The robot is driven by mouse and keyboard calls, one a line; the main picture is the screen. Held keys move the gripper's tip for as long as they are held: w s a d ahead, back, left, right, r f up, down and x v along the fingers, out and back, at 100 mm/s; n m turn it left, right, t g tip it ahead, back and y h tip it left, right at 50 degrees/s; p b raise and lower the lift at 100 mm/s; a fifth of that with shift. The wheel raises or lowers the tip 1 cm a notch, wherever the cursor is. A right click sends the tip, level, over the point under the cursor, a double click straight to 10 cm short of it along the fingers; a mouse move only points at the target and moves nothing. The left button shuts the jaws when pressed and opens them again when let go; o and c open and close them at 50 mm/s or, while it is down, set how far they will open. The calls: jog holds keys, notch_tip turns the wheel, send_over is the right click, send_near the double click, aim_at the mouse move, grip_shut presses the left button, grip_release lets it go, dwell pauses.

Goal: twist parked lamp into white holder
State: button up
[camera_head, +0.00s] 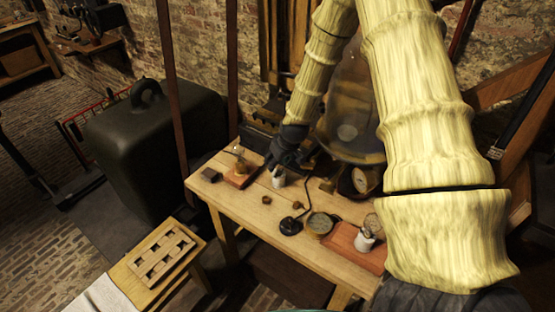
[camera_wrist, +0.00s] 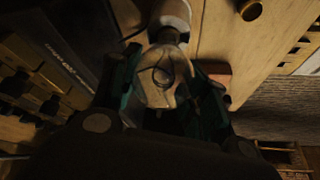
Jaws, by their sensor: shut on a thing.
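My gripper (camera_head: 277,166) reaches down over the left half of the workbench. It is shut on a clear glass lamp (camera_wrist: 158,78), which shows between its dark fingers in the wrist view, a wire loop inside the glass. The white holder (camera_head: 279,181) stands upright on the bench directly under the gripper. It also shows in the wrist view (camera_wrist: 174,13), at the lamp's dark neck end. The neck is in line with the holder and at its mouth; I cannot tell how deep it sits. In the head view the gripper hides the held lamp.
Left of the gripper, another lamp stands on a wooden block (camera_head: 238,180). A black round base (camera_head: 290,226), a round brass dial (camera_head: 320,224) and a second white holder with a bulb (camera_head: 364,241) are to the right. A large glass vessel (camera_head: 352,110) stands close behind.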

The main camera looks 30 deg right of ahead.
jog(key=shift+d+m+h+p, duration=0.15)
jog(key=shift+m+h, duration=0.3)
jog(key=shift+m, duration=0.65)
jog(key=shift+d+m+h+p, duration=0.15)
jog(key=shift+m+h, duration=0.3)
jog(key=shift+m, duration=0.65)
jog(key=m+g+h+p, duration=0.1)
jog(key=m, duration=0.2)
jog(key=shift+s+r, duration=0.1)
jog(key=shift+s+d+m+g+h+p, duration=0.1)
jog(key=shift+m+g+h+p, duration=0.15)
jog(key=shift+m+p, duration=0.45)
jog(key=shift+s+d+m+g+h+p, duration=0.1)
jog(key=shift+m+g+h+p, duration=0.2)
jog(key=shift+m, duration=0.7)
jog(key=shift+m+g+h+p, duration=0.25)
jog(key=shift+m+g+p, duration=0.2)
jog(key=shift+m+p, duration=0.75)
jog(key=shift+s+d+m+g+p, duration=0.15)
jog(key=shift+m+g+p, duration=0.4)
jog(key=shift+m, duration=1.05)
